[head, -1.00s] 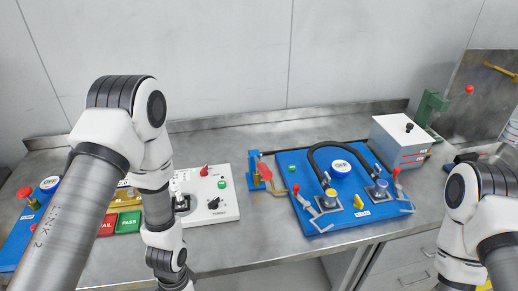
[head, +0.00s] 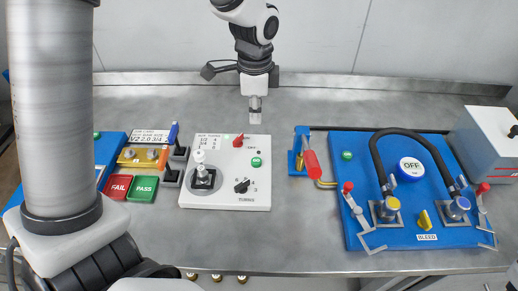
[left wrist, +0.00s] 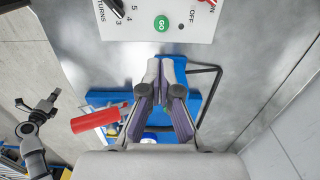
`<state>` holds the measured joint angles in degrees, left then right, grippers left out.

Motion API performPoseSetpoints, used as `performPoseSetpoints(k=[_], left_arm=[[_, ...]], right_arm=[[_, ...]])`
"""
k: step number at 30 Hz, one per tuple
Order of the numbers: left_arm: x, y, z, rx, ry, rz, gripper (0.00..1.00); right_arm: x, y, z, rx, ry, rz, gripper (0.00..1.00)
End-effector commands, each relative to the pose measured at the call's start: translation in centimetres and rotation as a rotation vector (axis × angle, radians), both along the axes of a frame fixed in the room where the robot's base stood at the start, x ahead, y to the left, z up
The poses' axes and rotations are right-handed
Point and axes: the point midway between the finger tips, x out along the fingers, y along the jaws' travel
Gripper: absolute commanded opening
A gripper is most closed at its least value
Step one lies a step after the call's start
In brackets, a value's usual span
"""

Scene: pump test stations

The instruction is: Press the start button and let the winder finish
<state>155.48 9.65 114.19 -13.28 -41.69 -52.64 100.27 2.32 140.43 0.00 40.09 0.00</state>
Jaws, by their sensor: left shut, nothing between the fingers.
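The winder is a white panel (head: 222,190) with a green GO button (head: 256,162), a red switch (head: 238,141), a black turns dial (head: 242,186) and a white-topped spindle (head: 200,165). My left gripper (head: 255,118) is shut and empty, pointing down over the panel's back edge in the head view. In the left wrist view its closed fingers (left wrist: 162,68) point toward the panel, and the GO button (left wrist: 161,23) shows beyond them, apart from the tips. A small dark gripper, seemingly my right one (left wrist: 38,108), shows at the left there; its jaw state is unclear.
Right of the winder stand a blue stand with a red-handled lever (head: 310,160) and a blue pump board (head: 380,215) with hoses and valves. To the left are red FAIL (head: 118,187) and green PASS (head: 144,188) blocks. Bare bench lies in front of the winder.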

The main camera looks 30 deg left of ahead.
Motion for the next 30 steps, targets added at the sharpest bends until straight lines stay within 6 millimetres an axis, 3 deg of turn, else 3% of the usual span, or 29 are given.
performPoseSetpoints(k=[8,21,25,30], left_arm=[[-0.1,0.0,-1.7,0.0,0.005,0.001,0.0],[0.0,0.0,-10.9,-0.001,0.007,0.001,0.0],[0.0,0.0,-13.0,0.0,0.004,0.002,0.0],[0.1,0.0,-14.1,0.0,0.002,0.001,0.0]], right_arm=[[0.1,0.0,0.1,0.0,-0.001,0.001,0.0],[0.0,0.0,0.6,0.0,-0.001,0.0,0.0],[0.0,0.0,0.8,0.0,-0.001,0.001,0.0],[0.0,0.0,0.9,0.0,-0.001,0.001,0.0]])
